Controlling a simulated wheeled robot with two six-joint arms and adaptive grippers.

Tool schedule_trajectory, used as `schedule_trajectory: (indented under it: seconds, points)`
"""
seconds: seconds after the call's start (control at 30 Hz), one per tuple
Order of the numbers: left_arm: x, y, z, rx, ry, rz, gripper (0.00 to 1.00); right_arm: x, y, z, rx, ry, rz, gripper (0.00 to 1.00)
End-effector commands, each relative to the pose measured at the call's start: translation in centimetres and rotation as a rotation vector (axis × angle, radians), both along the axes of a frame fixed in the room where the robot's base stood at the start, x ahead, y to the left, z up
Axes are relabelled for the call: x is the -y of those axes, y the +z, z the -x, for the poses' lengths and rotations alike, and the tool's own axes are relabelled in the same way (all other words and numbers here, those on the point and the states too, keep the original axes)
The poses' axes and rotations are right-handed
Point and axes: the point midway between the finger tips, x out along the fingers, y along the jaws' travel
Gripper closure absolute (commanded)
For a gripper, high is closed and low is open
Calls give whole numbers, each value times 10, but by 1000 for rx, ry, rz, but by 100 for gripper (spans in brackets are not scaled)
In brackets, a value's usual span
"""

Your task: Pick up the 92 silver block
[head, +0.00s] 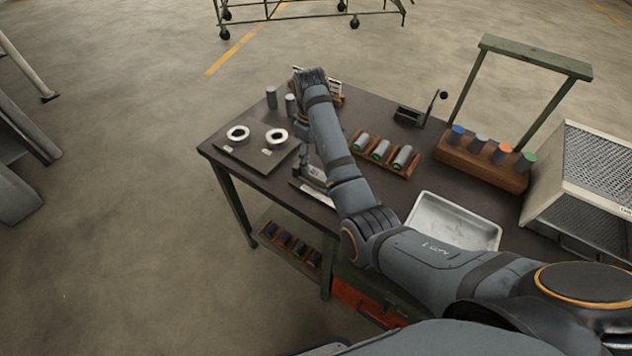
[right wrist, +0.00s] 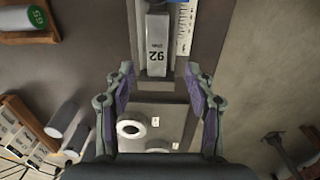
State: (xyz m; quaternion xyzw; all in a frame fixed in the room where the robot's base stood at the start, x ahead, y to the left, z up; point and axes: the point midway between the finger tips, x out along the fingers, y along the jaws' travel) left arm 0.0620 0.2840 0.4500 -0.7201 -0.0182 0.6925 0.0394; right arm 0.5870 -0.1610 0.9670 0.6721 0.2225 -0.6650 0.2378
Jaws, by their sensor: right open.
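The silver block (right wrist: 157,58) marked 92 lies at the top middle of the right wrist view, its number upside down. In the head view a small silver piece that looks like it (head: 315,174) shows on the workbench, partly hidden by my right arm. My right gripper (right wrist: 160,82) is open and empty, with its fingers to either side below the block's near end; I see no contact. In the head view the same gripper (head: 304,145) hangs over the bench beside the dark plate. My left gripper is not in view.
A wooden rack (head: 398,168) of grey cylinders, a white tray (head: 450,222), a wooden block (head: 480,172) with coloured-top cylinders and a mesh cabinet (head: 585,180) stand to the right. A scale strip (right wrist: 186,30) lies beside the block.

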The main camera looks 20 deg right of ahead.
Motion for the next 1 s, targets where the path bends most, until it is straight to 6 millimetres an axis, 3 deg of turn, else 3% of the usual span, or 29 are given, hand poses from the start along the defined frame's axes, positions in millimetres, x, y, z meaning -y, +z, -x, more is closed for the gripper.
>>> schedule_trajectory:
  seconds: [0.03, 0.07, 0.2, 0.3, 0.5, 0.63, 0.77, 1.0]
  points:
    - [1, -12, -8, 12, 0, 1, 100, 0, -13, 0, 1, 0, -1, 45]
    - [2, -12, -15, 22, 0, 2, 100, 0, -13, 0, 1, 0, 0, 45]
    - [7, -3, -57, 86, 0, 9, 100, 0, -13, 0, -1, 0, 0, 45]
    - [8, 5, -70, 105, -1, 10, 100, 1, -28, 0, -5, -1, 0, 45]
    - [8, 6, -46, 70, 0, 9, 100, 2, -58, -2, -2, -1, 1, 45]
    - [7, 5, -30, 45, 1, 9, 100, 2, -62, -2, 0, -1, 0, 45]
    - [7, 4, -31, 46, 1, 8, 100, 2, -62, -2, 0, -1, 0, 47]
    - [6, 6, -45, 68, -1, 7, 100, 1, -62, -2, 1, 0, -1, 79]
